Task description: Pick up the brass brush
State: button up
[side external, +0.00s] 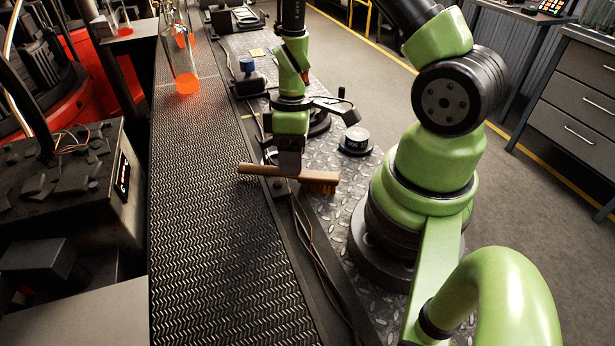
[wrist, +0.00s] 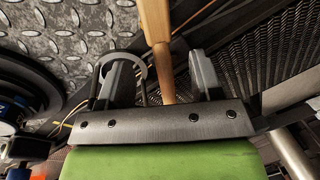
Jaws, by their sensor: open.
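The brass brush has a light wooden handle (side external: 258,170) pointing left toward the belt and a brown bristle head (side external: 320,186) over the metal plate at right. My gripper (side external: 289,172) points down at the middle of the brush and covers part of it. In the wrist view, the handle (wrist: 155,25) runs between the two spread fingers of my gripper (wrist: 158,58). Both fingers look apart from the wood. The bristle head is not clearly seen in the wrist view.
A dark ribbed conveyor belt (side external: 205,230) runs along the left, with a glass bottle holding orange-hot material (side external: 187,84) farther up it. Cables (side external: 312,235) lie along the belt's edge.

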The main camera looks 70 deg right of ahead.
jog(key=shift+a+f, duration=0.2)
jog(key=shift+f, duration=0.65)
jog(key=shift+a+f, duration=0.15)
jog(key=shift+f, duration=0.7)
grip_shut()
jog(key=shift+r, duration=0.25)
jog(key=shift+r, duration=4.8)
